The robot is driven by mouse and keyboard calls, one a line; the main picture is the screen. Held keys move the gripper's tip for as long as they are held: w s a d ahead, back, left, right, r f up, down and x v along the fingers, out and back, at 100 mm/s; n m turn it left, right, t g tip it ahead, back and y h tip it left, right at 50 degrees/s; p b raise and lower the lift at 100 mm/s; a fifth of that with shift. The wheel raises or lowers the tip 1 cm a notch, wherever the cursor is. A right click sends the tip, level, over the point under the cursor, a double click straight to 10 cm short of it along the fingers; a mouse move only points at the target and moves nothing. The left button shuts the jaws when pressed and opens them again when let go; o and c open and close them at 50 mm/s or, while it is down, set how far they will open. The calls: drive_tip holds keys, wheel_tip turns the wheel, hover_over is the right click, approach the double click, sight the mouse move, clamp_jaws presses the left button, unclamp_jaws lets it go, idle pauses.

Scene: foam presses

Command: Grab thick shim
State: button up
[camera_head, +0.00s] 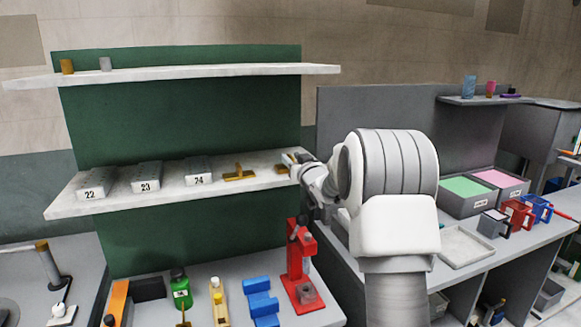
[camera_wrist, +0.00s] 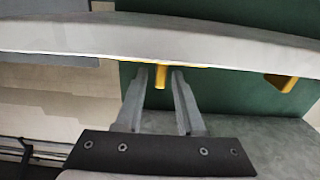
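Two yellow T-shaped pieces that look like shims lie on the lower shelf. One (camera_head: 239,173) is right of block 24 and in plain view. The other (camera_head: 283,169) is at the shelf's right end, partly hidden by my gripper (camera_head: 293,158). I cannot tell which is thicker. In the wrist view a narrow yellow tab (camera_wrist: 161,76) shows between the fingertips of my gripper (camera_wrist: 158,73). The fingers are apart, with a gap on each side of the tab. A second yellow piece (camera_wrist: 281,82) is to the right, clear of the fingers.
The lower shelf (camera_head: 130,205) also holds grey blocks marked 22 (camera_head: 96,183), 23 (camera_head: 146,177) and 24 (camera_head: 198,171). The upper shelf (camera_head: 200,72) is above. A red press (camera_head: 300,265), blue blocks (camera_head: 262,302) and bottles stand on the bench below.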

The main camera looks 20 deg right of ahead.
clamp_jaws()
drive_tip(key=shift+r, duration=0.1)
idle(1.1)
